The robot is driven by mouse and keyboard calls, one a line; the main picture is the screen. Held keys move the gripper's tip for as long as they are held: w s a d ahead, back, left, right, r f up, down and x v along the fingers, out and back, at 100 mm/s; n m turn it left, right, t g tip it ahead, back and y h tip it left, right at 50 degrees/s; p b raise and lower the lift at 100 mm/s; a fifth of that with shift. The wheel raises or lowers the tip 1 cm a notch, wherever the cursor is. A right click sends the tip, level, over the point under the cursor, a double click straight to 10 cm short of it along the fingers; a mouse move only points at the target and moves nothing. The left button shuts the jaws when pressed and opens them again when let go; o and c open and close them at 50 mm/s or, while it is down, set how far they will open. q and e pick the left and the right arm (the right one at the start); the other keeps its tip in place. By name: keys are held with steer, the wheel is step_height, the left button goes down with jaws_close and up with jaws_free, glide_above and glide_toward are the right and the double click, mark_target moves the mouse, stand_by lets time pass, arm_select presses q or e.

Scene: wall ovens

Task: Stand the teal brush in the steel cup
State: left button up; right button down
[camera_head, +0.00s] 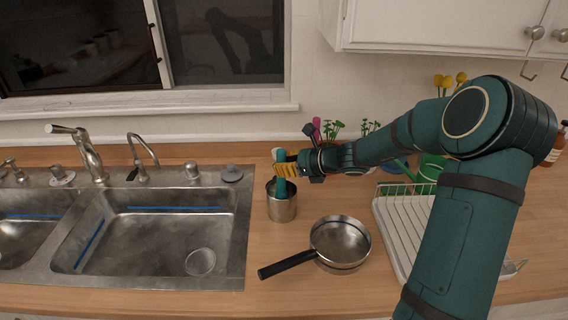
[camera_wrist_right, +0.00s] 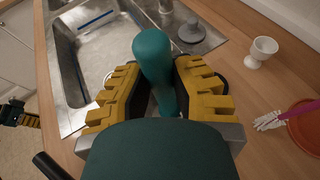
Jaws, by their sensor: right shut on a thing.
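The teal brush (camera_head: 281,186) is upright in my right gripper (camera_head: 286,169), which is shut on it. In the right wrist view, the brush's rounded teal handle (camera_wrist_right: 153,55) stands between the yellow fingers (camera_wrist_right: 158,95). The steel cup (camera_head: 283,209) stands on the counter right of the sink, directly below the gripper. The brush's lower part goes down at the cup's mouth and looks to be inside the rim; whether it touches the bottom is hidden. A black and yellow part, seemingly my left gripper (camera_wrist_right: 20,115), shows at the left edge of the wrist view; its jaws are unclear.
A steel pan (camera_head: 340,243) with a black handle sits front right of the cup. A white dish rack (camera_head: 405,235) is farther right. The sink (camera_head: 160,235) is at left. A white egg cup (camera_wrist_right: 262,52) and a pink-handled brush (camera_wrist_right: 285,116) are near the wall.

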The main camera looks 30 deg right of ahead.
steer(key=shift+f, duration=0.1)
steer(key=c, duration=0.9)
jaws_free()
steer(key=v, duration=1.2)
